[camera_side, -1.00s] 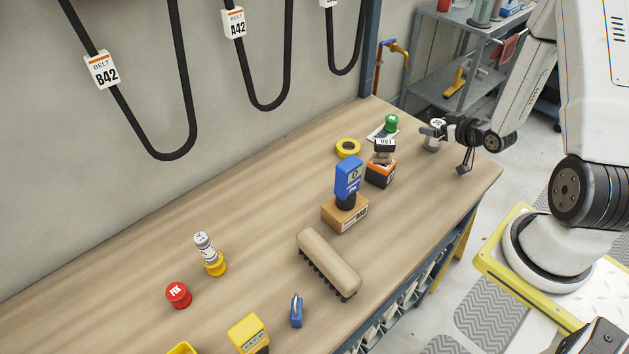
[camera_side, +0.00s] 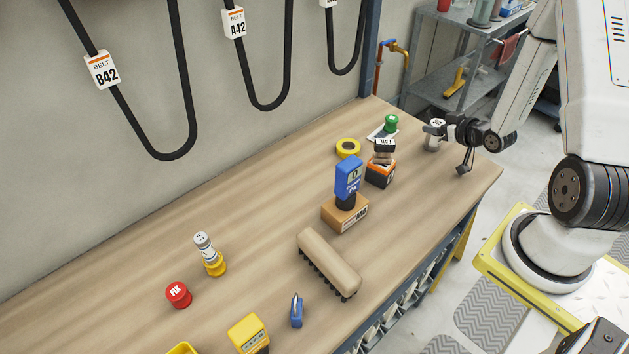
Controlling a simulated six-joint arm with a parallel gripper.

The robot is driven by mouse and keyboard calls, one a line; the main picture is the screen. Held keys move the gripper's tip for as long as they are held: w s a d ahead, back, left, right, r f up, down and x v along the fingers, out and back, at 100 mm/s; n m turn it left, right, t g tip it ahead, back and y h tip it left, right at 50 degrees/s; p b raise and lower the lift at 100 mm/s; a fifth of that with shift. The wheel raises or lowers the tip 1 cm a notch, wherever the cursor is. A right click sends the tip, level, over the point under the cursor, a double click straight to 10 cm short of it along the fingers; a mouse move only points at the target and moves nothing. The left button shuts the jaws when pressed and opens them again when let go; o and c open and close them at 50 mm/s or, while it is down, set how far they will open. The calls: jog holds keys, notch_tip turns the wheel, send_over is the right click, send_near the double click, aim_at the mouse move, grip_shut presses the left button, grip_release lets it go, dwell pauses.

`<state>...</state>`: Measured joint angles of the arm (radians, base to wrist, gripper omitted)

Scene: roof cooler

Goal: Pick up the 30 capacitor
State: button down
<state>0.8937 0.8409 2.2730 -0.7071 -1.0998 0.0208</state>
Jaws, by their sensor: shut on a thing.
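A silver can-shaped capacitor (camera_side: 432,143) with a pale, marked top stands upright at the far right end of the workbench; the mark is too small to read surely. My gripper (camera_side: 436,131) is around its upper part and shut on it. The can's base looks to be at the bench top; I cannot tell whether it touches. Another silver and white cylinder (camera_side: 206,248) stands on a yellow base at the left of the bench.
Left of my gripper are a green-capped item (camera_side: 391,123), a yellow ring (camera_side: 348,148) and a stack on an orange-black box (camera_side: 380,173). A blue device stands on a cardboard box (camera_side: 345,213). The back-left bench is clear.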

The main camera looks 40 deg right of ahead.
jog(key=shift+r, duration=0.1)
jog(key=shift+r, duration=4.9)
jog(key=shift+r, duration=0.1)
